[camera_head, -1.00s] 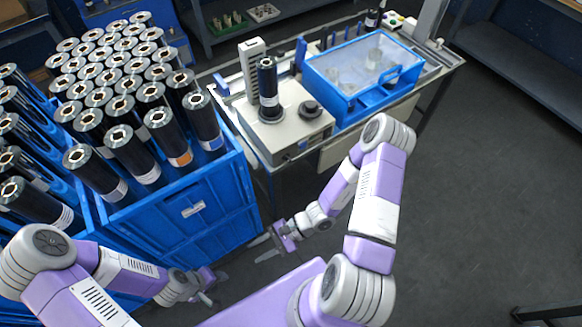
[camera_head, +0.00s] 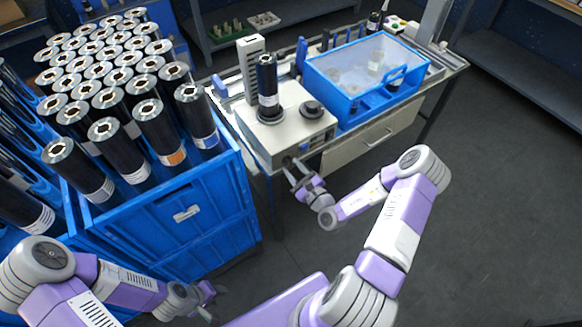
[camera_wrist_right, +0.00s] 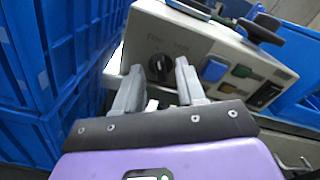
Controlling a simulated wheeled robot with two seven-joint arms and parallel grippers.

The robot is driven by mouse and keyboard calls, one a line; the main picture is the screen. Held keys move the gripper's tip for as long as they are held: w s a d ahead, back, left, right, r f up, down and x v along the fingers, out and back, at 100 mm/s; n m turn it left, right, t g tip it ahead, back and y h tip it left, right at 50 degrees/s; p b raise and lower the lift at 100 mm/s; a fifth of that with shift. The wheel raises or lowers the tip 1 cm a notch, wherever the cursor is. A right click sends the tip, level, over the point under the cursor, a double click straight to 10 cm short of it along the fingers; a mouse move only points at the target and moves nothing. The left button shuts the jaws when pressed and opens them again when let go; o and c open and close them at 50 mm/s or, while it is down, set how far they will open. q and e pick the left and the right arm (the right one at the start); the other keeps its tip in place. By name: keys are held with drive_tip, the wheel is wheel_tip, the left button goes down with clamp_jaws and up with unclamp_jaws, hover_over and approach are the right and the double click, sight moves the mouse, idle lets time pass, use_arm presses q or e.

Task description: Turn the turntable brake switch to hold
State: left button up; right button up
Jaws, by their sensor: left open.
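The turntable machine (camera_head: 290,125) stands on the workbench, a black roll (camera_head: 267,80) upright on its turntable. In the right wrist view, its front panel has a round black brake switch (camera_wrist_right: 159,67) with small blurred labels above it. I cannot tell which way the switch points. My right gripper (camera_head: 292,172) is in front of this panel. In the right wrist view its two fingers (camera_wrist_right: 157,78) are apart, with the switch showing between their tips; nothing is clearly gripped. My left gripper (camera_head: 212,297) is low at the bottom left, open and away from the machine.
A blue crate (camera_head: 190,205) full of black rolls stands left of the bench. A blue lidded box (camera_head: 350,95) is right of the machine. The floor at right is clear.

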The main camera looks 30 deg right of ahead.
drive_tip(key=shift+w+a, duration=0.1)
drive_tip(key=shift+w, duration=0.8)
clamp_jaws()
